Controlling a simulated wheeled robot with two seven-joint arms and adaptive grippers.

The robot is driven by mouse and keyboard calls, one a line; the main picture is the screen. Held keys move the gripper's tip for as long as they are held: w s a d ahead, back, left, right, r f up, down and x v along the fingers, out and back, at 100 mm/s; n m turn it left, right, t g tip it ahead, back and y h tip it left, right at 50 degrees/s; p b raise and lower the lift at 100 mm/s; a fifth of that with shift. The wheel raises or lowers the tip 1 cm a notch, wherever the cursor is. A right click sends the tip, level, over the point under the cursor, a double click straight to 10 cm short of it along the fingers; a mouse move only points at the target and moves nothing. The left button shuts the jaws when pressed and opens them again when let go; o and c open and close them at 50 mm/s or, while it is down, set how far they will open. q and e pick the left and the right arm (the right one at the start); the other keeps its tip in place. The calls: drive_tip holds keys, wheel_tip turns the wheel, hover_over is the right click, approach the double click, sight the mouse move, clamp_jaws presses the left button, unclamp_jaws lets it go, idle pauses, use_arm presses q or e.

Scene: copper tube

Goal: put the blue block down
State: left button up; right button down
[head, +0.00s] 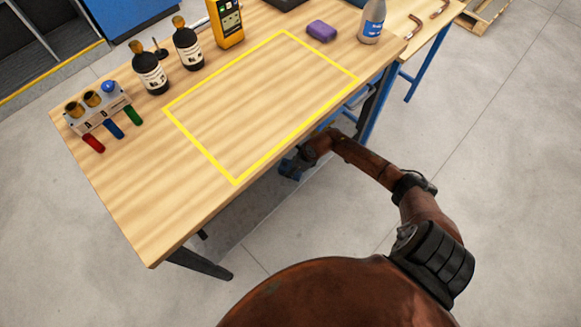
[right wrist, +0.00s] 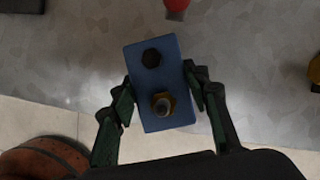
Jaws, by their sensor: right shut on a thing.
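The blue block (right wrist: 175,62) is a small rectangular piece with a dark hex hole or bolt head near one end and a brass-coloured nut with a stud near the other. It sits between the two fingers of my right gripper (right wrist: 159,88), which is shut on it. In the head view my right gripper (head: 292,166) is beside the table's front edge, low and partly hidden by the wooden table (head: 165,205). The block itself is hard to make out there. A yellow outlined rectangle (head: 207,147) marks the table top and is empty inside. My left gripper is not in view.
The table's front left is clear.

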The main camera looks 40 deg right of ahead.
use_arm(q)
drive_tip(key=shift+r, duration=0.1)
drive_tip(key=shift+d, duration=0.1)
use_arm(e)
drive_tip(key=c, duration=1.1)
unclamp_jaws()
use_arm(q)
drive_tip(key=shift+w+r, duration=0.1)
use_arm(e)
drive_tip(key=shift+r, duration=0.1)
drive_tip(key=p+v, duration=0.1)
drive_tip(key=v, duration=0.2)
use_arm(q)
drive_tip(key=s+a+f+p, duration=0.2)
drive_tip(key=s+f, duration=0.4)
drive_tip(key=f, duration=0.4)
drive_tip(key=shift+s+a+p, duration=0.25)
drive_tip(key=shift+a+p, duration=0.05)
drive_tip(key=shift+p, duration=0.35)
use_arm(e)
drive_tip(key=s+d, duration=0.5)
drive_tip(key=s, duration=0.5)
drive_tip(key=shift+s+d, duration=0.25)
drive_tip(key=shift+s, duration=0.15)
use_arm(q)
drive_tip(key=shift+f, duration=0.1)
use_arm(e)
drive_tip(key=shift+a, duration=0.1)
